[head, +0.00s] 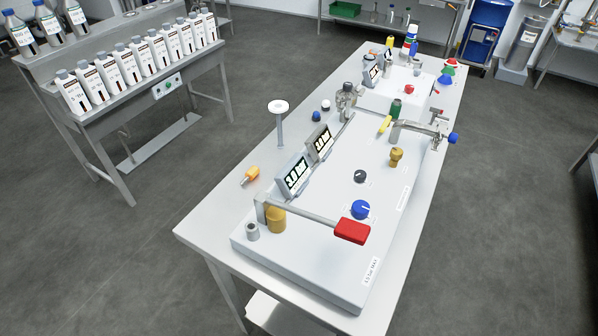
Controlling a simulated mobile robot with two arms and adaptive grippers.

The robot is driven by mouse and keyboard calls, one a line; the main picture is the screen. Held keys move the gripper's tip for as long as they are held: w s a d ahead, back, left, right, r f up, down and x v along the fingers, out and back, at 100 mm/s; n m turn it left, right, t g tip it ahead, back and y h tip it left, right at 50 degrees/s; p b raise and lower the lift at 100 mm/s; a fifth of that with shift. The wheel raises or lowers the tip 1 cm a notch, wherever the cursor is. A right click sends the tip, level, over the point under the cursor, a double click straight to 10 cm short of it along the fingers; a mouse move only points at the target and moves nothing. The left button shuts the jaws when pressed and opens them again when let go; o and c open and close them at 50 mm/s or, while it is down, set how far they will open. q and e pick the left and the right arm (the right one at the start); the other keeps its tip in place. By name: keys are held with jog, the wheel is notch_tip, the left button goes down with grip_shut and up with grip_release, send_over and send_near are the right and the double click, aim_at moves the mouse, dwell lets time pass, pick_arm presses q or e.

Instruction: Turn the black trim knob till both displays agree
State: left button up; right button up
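The black trim knob (360,176) sits on the white panel (330,215) on the long table, with a light pointer mark on its top. One display (296,178) stands tilted at the panel's left edge, and a second display (321,143) stands just behind it. Both show dark digits on a light face, too small to read surely. Neither of my grippers shows in the head view, and nothing touches the knob.
A blue knob (360,209) sits just in front of the black one. A red-handled lever (352,231) reaches across the panel's front. A brass fitting (396,157) and a blue-ended metal valve (453,138) stand to the right. Floor is clear around the table.

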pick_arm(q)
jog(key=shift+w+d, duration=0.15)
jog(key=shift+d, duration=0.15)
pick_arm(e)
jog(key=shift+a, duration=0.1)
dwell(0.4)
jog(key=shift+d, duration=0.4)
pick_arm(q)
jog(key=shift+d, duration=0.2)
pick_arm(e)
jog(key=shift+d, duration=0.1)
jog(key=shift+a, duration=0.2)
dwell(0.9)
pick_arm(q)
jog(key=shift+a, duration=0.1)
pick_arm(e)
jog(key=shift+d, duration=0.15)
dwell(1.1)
